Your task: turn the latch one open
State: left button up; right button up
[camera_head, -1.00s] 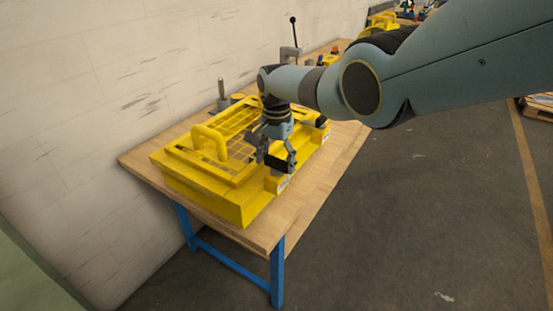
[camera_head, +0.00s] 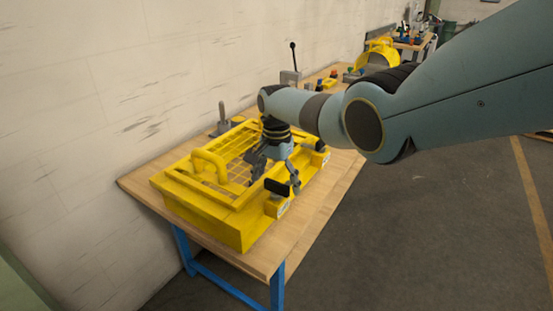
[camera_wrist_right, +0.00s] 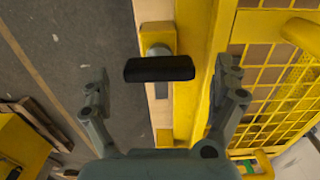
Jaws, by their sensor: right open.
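A yellow guard cover with a mesh top and a loop handle (camera_head: 210,165) lies on the wooden bench. A black latch handle (camera_head: 277,186) stands at a yellow block on its near front edge. In the right wrist view the latch handle (camera_wrist_right: 160,68) is a black bar on a grey round hub, lying crosswise to the cover's edge. My right gripper (camera_head: 275,173) is open above the latch. In the wrist view its fingers (camera_wrist_right: 162,82) are spread on both sides of the bar, with clear gaps. My left gripper is not in view.
A second dark latch (camera_head: 320,145) sits farther along the same edge. A grey post (camera_head: 222,118) and a black-knobbed lever (camera_head: 293,58) stand behind the cover. The bench (camera_head: 310,215) has bare wood at its front right. Open floor lies beyond.

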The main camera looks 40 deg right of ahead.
aim_at(277, 182)
notch_tip(277, 182, up, 11)
dwell(0.3)
dwell(0.4)
